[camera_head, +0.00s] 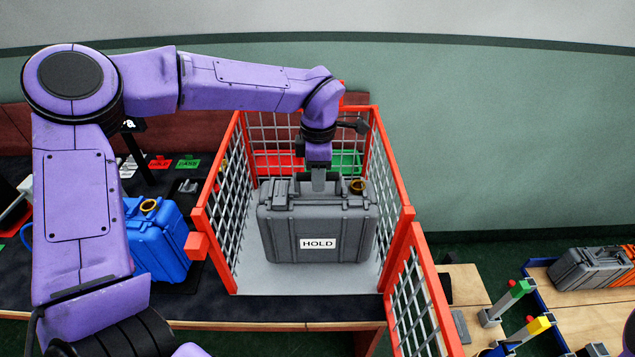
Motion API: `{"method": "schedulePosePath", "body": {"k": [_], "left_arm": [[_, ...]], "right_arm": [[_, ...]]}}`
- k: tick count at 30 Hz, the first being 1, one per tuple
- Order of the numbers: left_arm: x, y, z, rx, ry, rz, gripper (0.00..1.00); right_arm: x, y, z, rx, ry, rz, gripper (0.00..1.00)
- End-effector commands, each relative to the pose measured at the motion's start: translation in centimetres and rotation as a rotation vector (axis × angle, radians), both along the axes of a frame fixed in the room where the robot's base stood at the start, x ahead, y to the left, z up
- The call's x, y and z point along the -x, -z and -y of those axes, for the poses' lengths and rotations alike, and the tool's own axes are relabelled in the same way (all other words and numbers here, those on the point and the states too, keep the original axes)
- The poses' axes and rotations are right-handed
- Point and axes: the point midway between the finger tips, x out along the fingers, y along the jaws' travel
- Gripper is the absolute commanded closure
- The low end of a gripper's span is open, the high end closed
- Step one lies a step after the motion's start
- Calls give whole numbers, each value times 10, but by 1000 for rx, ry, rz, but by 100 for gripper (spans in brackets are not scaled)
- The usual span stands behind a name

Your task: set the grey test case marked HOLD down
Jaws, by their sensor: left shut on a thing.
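The grey test case (340,225) with a white HOLD label stands upright inside a red-framed mesh cage (232,265), in the middle of the head view. My left gripper (318,185) reaches down from above and is shut at the top of the case, on its handle area; the fingertips are partly hidden. I cannot tell whether the case's underside touches the cage's grey floor. My right gripper is not in view.
The cage's open red mesh gate (420,300) sticks out at the front right. Another grey case (577,268) lies at the far right, near green and yellow-handled items (510,298).

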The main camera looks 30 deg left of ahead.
Motion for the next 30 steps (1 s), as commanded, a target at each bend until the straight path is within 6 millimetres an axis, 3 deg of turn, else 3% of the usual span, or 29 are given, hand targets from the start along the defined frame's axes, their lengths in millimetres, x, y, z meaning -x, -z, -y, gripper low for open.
{"method": "schedulePosePath", "body": {"k": [9, 10, 12, 23, 30], "left_arm": [[0, 0, -1, 0, -2, 4, 100], [0, 1, -1, -1, -3, 1, 64], [0, 1, -1, -1, -3, 1, 48], [0, -8, -1, 0, -3, 4, 48], [0, -66, -1, -1, -5, 8, 48]], "right_arm": [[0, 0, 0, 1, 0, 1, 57], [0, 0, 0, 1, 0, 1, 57], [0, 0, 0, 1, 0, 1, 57], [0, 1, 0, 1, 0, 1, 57], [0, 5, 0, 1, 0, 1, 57]]}}
